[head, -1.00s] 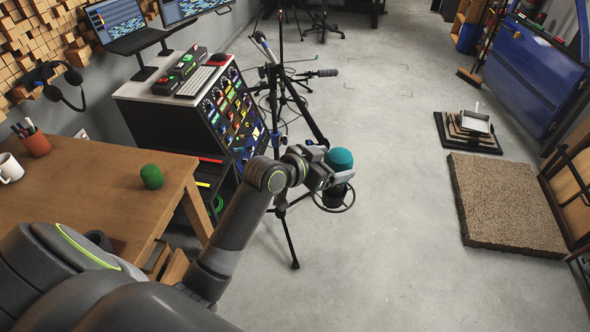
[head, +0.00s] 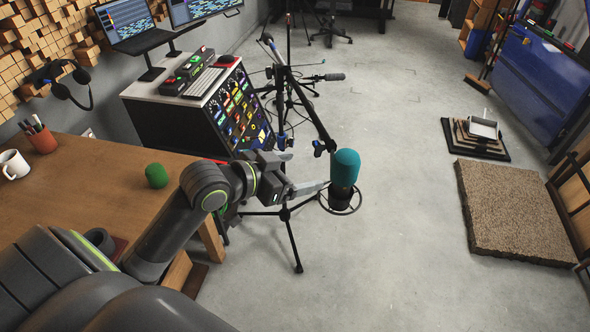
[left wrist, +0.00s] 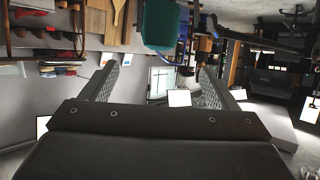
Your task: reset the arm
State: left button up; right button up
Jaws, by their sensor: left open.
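My left gripper (head: 303,172) is open and empty beside the microphone. It also shows in the left wrist view (left wrist: 157,70), its two fingers apart with nothing between them. The microphone wears a teal foam cover (head: 346,168) and stands upright in a round shock mount (head: 340,200) on a black tripod stand (head: 286,213). The teal cover (left wrist: 160,24) also shows at the top of the left wrist view, beyond the fingers. My right gripper is not in view.
A wooden desk (head: 90,215) at the left holds a green foam cover (head: 156,176), a white mug (head: 14,164) and a pen cup (head: 42,139). An equipment rack (head: 232,112) stands behind my arm. A brown mat (head: 515,212) lies at the right. The middle floor is clear.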

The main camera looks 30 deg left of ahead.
pick_arm(q)
jog(key=shift+f, duration=0.1)
dwell(0.4)
jog(key=w+a+f+n+g+y, duration=0.15)
jog(key=a+f, duration=0.25)
jog(key=f, duration=0.4)
jog(key=w+a+f+n+y, duration=0.2)
jog(key=a+f+n, duration=0.15)
jog(key=f, duration=0.45)
jog(key=s+a+f+n+g+y+b, duration=0.1)
jog(key=s+a+f+g, duration=0.2)
jog(key=f, duration=0.8)
jog(key=s+a+f+y, duration=0.2)
jog(key=s+f, duration=0.2)
jog(key=f, duration=0.6)
jog(key=s+f+g, duration=0.4)
jog(key=s+f, duration=1.3)
jog(key=s+d+f+g, duration=0.1)
jog(key=s+d+f, duration=0.1)
jog(key=s, duration=0.7)
jog(key=s+d+f+g, duration=0.1)
jog(key=s+d+f, duration=0.2)
jog(key=s, duration=0.6)
notch_tip(320, 180, down, 2)
jog(key=shift+d+f+g+b, duration=0.2)
jog(key=shift+d+g+b, duration=0.1)
jog(key=shift+g+b, duration=0.05)
